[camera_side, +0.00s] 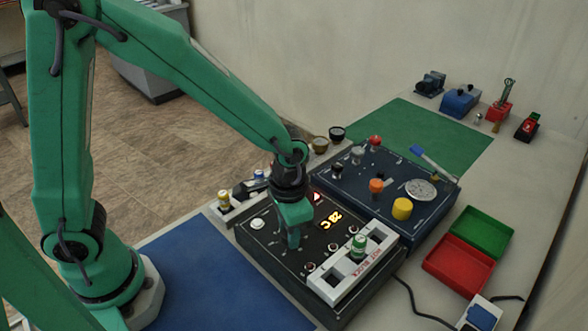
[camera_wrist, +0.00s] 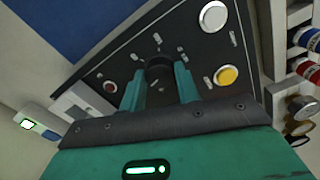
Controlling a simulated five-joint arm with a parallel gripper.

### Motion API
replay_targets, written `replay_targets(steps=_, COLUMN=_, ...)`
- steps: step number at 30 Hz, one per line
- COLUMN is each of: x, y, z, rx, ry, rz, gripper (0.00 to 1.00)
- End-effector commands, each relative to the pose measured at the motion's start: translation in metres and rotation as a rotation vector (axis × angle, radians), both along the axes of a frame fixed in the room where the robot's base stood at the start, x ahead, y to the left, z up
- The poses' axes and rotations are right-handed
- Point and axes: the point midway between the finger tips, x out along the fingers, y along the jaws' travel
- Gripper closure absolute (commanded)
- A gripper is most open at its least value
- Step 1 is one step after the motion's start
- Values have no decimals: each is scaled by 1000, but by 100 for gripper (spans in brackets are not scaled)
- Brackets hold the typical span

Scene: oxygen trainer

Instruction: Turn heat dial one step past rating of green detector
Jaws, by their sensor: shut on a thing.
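The heat control panel (camera_side: 270,243) is a dark box with a lit yellow display (camera_side: 328,221) that seems to read 28 C. My gripper (camera_side: 293,243) points down at its face. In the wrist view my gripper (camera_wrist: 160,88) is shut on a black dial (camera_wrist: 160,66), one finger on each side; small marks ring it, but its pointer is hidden.
A white rack (camera_side: 238,207) with other small cylinders lies behind the panel's left. A dark blue console (camera_side: 345,187) with knobs and a gauge adjoins the panel. Green (camera_side: 482,229) and red (camera_side: 433,263) trays lie right. A blue mat (camera_side: 220,285) lies in front.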

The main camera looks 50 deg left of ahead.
Motion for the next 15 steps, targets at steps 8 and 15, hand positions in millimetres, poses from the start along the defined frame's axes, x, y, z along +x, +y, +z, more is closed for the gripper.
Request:
replay_targets(steps=8, x=-1, y=-4, z=-1, rx=-6, ry=-16, rz=-272, gripper=91)
replay_targets(steps=15, x=-1, y=-3, z=-1, rx=-7, ry=-25, rz=-500, gripper=91)
